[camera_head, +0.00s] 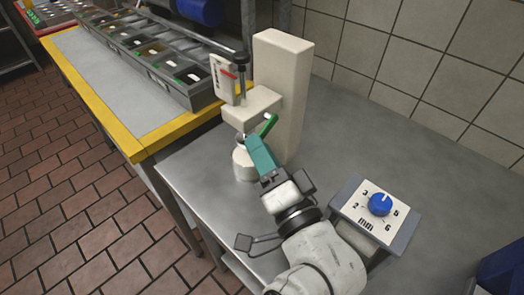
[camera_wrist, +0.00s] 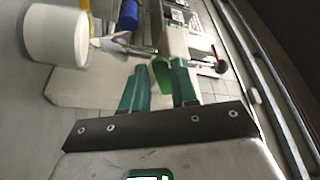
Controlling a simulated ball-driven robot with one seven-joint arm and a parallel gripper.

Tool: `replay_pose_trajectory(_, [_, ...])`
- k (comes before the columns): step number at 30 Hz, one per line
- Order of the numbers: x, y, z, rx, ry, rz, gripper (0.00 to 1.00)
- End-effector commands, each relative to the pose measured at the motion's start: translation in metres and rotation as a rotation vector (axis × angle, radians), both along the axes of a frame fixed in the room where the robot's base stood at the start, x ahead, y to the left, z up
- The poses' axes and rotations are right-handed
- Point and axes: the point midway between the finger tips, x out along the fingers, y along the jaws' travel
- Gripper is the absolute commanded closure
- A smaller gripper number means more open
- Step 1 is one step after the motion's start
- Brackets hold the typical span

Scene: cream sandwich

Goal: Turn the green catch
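The green catch (camera_head: 269,124) is a short green lever on the front of the cream upright machine (camera_head: 283,75), slanting up to the right in the head view. My gripper (camera_head: 256,142) has teal fingers and reaches up to just below the catch. In the wrist view, the catch (camera_wrist: 161,72) shows between the fingertips of my gripper (camera_wrist: 158,72). The fingers stand apart, with a visible gap on the left side of the catch. The catch lies close to the right finger; whether they touch I cannot tell.
A blue dial (camera_head: 380,204) on a grey box stands at the right. A yellow-edged table (camera_head: 127,143) with compartment trays (camera_head: 150,62) is at the upper left. A tiled wall is behind.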

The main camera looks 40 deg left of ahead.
Motion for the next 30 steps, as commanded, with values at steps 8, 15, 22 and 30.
replay_pose_trajectory(8, [0.0,0.0,0.001,0.002,-0.002,0.0,0.55])
replay_pose_trajectory(15, [0.0,0.0,0.01,0.003,-0.005,0.0,0.55])
replay_pose_trajectory(22, [-0.009,-0.006,0.048,0.006,-0.006,0.0,0.55])
replay_pose_trajectory(30, [-0.044,-0.025,0.095,0.008,-0.008,0.0,0.55])
